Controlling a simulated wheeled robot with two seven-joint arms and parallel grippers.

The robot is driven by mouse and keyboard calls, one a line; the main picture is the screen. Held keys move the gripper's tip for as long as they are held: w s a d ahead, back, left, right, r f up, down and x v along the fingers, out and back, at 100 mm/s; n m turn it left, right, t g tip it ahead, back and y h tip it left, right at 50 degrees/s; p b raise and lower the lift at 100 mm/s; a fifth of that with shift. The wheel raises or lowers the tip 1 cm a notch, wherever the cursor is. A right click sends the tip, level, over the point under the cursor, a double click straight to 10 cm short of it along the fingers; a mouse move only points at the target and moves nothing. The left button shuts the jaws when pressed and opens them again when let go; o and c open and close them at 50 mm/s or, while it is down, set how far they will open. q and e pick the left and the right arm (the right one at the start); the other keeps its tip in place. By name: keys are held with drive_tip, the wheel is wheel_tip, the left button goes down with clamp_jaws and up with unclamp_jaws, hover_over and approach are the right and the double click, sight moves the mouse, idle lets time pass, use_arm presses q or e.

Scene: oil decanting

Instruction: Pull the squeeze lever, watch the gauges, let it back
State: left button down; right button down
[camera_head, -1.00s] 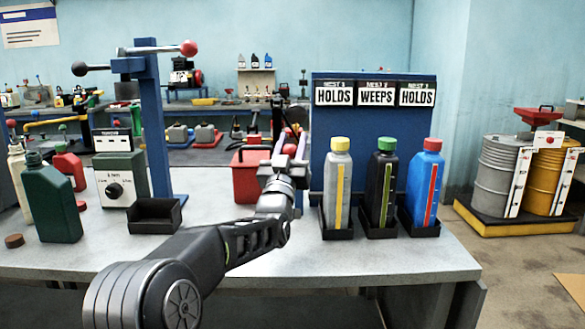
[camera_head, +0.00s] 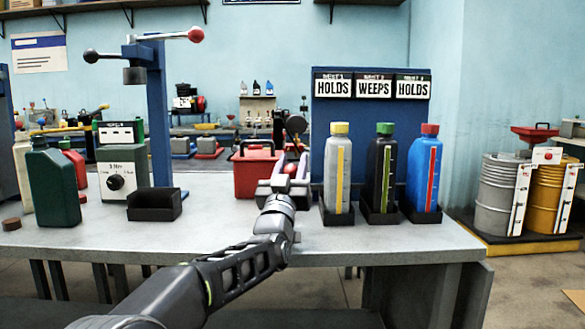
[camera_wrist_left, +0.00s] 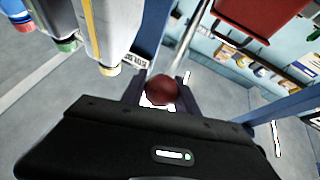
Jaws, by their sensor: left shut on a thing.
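My left gripper (camera_head: 284,172) is shut on the red ball knob (camera_wrist_left: 162,90) of the squeeze lever, low in front of the blue panel's left edge; the knob (camera_head: 291,169) also shows in the head view. A thin lever rod (camera_wrist_left: 188,50) runs away from the knob in the left wrist view. A dark round part (camera_head: 296,124), perhaps a gauge, stands behind the gripper; no dial reading can be made out. Three bottles stand in black trays on the right: grey (camera_head: 333,175), black (camera_head: 376,170) and blue (camera_head: 420,175). My right gripper is out of view.
Signs above the bottles read HOLDS (camera_head: 334,90), WEEPS (camera_head: 374,89) and HOLDS (camera_head: 413,89). A red container (camera_head: 250,170) is close left of the gripper. A blue post (camera_head: 160,130), an empty black tray (camera_head: 153,205) and a green jug (camera_head: 53,185) stand further left.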

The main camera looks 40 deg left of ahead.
use_arm(q)
drive_tip(key=shift+d+r, duration=0.3)
drive_tip(key=shift+r, duration=0.05)
drive_tip(key=c, duration=1.3)
unclamp_jaws()
drive_tip(key=shift+s+r, duration=0.1)
drive_tip(key=shift+o, duration=0.6)
drive_tip(key=shift+s+d+r, duration=0.1)
drive_tip(key=shift+s+d, duration=0.05)
drive_tip(key=shift+d, duration=0.05)
drive_tip(key=shift+o, duration=1.2)
drive_tip(key=shift+a+f, duration=0.15)
drive_tip(key=shift+f, duration=0.1)
drive_tip(key=shift+f, duration=0.1)
drive_tip(key=shift+s, duration=0.3)
drive_tip(key=s+d+p, duration=0.1)
drive_tip(key=s+d, duration=0.4)
drive_tip(key=s, duration=0.6)
drive_tip(key=shift+d+f, duration=0.15)
drive_tip(key=shift+f, duration=0.05)
drive_tip(key=shift+s, duration=0.1)
